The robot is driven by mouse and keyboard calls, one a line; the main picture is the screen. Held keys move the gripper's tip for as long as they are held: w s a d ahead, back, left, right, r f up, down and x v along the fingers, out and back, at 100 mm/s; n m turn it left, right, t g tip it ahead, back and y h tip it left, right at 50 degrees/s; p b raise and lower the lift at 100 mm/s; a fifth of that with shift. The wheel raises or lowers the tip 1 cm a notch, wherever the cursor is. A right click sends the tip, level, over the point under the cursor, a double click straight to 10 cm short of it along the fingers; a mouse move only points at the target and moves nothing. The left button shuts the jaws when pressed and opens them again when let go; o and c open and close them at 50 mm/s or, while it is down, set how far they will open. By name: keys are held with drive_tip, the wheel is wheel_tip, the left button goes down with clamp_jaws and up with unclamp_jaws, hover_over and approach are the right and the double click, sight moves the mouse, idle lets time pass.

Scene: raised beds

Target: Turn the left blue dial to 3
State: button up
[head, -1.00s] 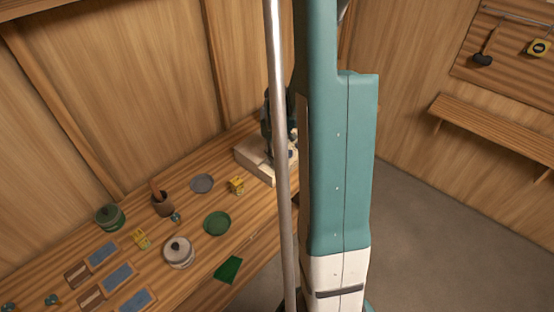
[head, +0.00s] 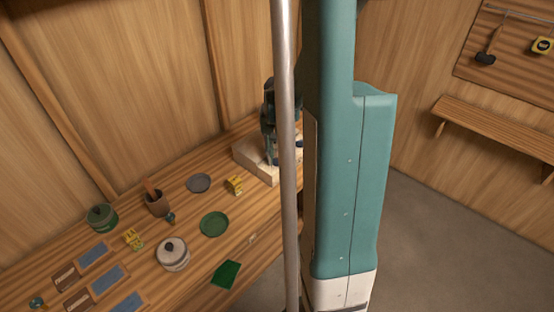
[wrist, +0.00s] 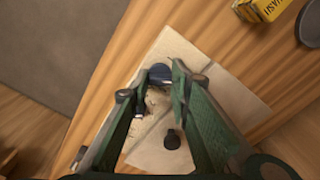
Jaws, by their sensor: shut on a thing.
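A pale box (head: 248,163) stands at the far right end of the wooden bench in the head view. It also fills the middle of the wrist view (wrist: 210,95). A blue dial (wrist: 160,73) sits on it, between the fingertips of my gripper (wrist: 160,80). My gripper is shut on this dial, one green finger on each side. A small dark round knob (wrist: 172,139) shows on the box, nearer the gripper's base. In the head view my gripper (head: 271,160) is at the box, partly beside the metal pole. I cannot read any dial marks or the setting.
A wall shelf (head: 495,138) is at the right.

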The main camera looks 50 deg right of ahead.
sight(277, 158)
drive_tip(key=m+b, duration=0.2)
drive_tip(key=m, duration=0.4)
drive_tip(key=shift+m, duration=0.3)
idle(0.3)
drive_tip(key=o, duration=0.9)
drive_tip(key=shift+r, duration=6)
